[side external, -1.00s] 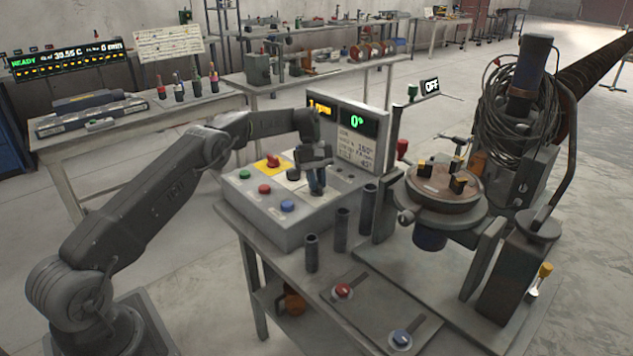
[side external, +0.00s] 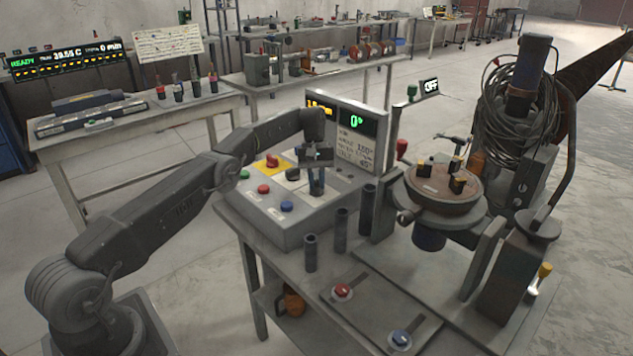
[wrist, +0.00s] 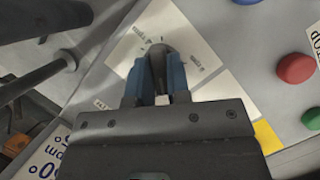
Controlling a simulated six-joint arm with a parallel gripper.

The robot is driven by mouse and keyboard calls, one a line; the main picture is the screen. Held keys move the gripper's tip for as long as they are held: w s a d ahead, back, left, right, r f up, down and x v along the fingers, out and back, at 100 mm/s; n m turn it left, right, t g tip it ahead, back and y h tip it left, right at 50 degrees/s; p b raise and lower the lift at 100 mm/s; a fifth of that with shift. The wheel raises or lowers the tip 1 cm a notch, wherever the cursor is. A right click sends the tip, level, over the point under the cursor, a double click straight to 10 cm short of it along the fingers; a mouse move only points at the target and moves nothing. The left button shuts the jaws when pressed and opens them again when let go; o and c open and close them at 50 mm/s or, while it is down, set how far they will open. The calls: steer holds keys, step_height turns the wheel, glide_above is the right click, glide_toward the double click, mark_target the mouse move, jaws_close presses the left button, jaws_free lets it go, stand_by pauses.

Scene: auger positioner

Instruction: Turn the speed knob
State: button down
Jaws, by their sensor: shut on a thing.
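The speed knob (wrist: 158,62) is a dark knob on a white dial plate with printed marks, seen in the wrist view. My gripper (wrist: 157,75) points down at the panel, its blue fingers on either side of the knob and shut on it. In the side view my gripper (side external: 317,187) is over the right part of the grey control box (side external: 262,225), and the knob is hidden by the fingers. The upright display panel (side external: 352,130) behind shows a yellow readout and a green 0°.
On the box are a red button (side external: 264,189), a blue button (side external: 286,206), a green button (side external: 245,174) and a red switch on a yellow plate (side external: 272,161). Dark upright tubes (side external: 341,230) stand close in front. The turntable (side external: 443,187) stands to the right.

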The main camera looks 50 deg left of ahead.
steer(key=shift+s+f, duration=0.1)
steer(key=c, duration=1.1)
jaws_free()
